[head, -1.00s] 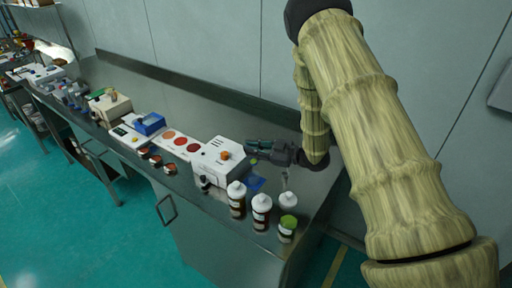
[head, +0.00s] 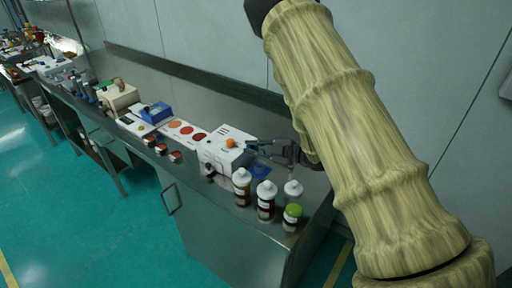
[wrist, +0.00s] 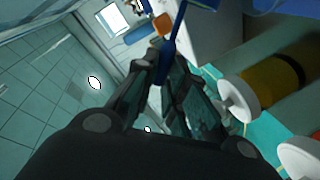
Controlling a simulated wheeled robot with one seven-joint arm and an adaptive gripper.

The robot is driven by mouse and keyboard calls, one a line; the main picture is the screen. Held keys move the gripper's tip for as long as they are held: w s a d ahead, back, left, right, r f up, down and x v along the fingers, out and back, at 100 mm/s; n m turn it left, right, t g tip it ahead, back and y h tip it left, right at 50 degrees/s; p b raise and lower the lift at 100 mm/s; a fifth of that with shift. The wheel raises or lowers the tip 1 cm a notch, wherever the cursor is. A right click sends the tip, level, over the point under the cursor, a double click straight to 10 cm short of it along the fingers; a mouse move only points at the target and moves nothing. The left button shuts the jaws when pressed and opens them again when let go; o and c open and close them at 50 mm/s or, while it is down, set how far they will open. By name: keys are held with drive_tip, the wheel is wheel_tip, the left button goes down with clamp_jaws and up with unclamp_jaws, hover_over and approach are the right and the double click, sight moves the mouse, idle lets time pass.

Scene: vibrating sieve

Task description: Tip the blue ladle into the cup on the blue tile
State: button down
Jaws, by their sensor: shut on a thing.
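In the wrist view, my gripper (wrist: 165,75) is shut on the thin blue handle of the blue ladle (wrist: 177,35). The handle runs up out of the fingers; the bowl and its contents cannot be made out. In the head view, my gripper (head: 255,146) is just right of the white machine's orange knob, above the bench. The blue tile (head: 261,171) lies on the bench below it, right of the machine. The cup cannot be clearly made out there. The ladle is too small to tell in the head view.
The white machine (head: 226,155) stands left of the tile. A white strip with red discs (head: 185,131), small jars (head: 162,150) and a blue box (head: 156,112) lie further left. The wall is behind.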

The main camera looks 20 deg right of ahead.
drive_tip(key=f+n+b, duration=0.1)
drive_tip(key=b, duration=0.1)
drive_tip(key=s+a+f+n+h+b, duration=0.1)
drive_tip(key=f+n+b, duration=0.1)
drive_tip(key=a+f+n+h+b, duration=0.1)
drive_tip(key=b, duration=0.1)
drive_tip(key=shift+s+a+f+n+t+b, duration=0.2)
drive_tip(key=shift+s+n+t+b, duration=0.1)
drive_tip(key=shift+n+t+b, duration=0.1)
idle(0.5)
idle(0.3)
drive_tip(key=shift+r, duration=0.1)
idle(1.4)
